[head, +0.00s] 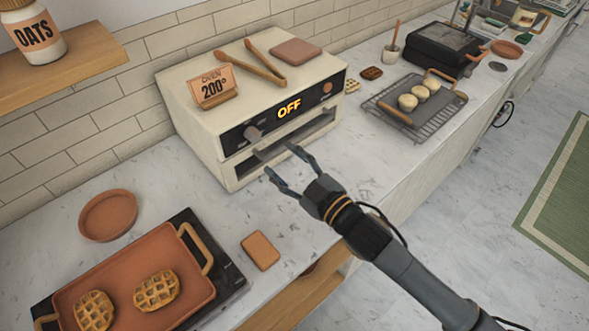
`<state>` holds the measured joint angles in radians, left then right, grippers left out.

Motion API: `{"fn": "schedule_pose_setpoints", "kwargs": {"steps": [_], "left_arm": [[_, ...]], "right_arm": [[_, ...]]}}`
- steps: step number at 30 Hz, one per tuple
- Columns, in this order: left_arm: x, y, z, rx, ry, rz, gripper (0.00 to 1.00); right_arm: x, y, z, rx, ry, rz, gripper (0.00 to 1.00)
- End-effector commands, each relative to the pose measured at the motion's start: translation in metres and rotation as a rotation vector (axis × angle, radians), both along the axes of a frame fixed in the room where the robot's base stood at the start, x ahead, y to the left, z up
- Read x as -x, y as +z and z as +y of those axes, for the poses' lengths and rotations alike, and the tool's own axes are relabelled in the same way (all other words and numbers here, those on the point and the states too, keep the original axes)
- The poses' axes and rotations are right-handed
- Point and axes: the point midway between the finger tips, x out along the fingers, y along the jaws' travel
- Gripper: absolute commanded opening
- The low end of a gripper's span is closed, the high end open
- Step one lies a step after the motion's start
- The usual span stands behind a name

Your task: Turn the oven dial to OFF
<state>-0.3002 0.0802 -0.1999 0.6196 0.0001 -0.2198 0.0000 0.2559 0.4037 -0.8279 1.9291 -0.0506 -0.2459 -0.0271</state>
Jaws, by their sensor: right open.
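A cream oven (200,125) stands on the counter against the tiled wall. The lit display (289,108) on its dark front panel reads OFF. A small round knob or light (327,88) is at the panel's right end. My right gripper (279,159) is open and empty in front of the oven's lower front, below and to the right of the dial. It appears apart from the dial. My left gripper is not in view.
A waffle tray (200,290) is at front left. A wire rack (380,103) with buns stands right.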

Motion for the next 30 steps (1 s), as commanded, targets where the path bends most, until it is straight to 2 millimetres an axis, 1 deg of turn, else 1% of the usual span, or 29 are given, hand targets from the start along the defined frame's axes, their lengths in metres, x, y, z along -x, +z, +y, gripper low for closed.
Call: {"fn": "schedule_pose_setpoints", "kwargs": {"steps": [1,3,9,25,28,30], "left_arm": [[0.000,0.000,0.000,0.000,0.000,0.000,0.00],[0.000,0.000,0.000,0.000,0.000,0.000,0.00],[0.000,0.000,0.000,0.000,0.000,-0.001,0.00],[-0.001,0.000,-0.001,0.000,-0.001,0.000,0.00],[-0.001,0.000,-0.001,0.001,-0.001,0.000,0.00],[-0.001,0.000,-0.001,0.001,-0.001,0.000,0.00]], "right_arm": [[0.007,-0.001,-0.007,0.001,-0.001,0.001,0.52],[0.013,-0.001,-0.014,0.001,-0.001,0.001,0.52],[0.022,0.000,-0.023,0.001,-0.001,0.000,0.52],[0.023,0.000,-0.023,0.000,-0.004,0.005,0.52],[0.023,-0.005,-0.029,-0.002,-0.041,0.048,0.52],[0.023,-0.013,-0.039,-0.001,-0.100,0.117,0.52]]}}
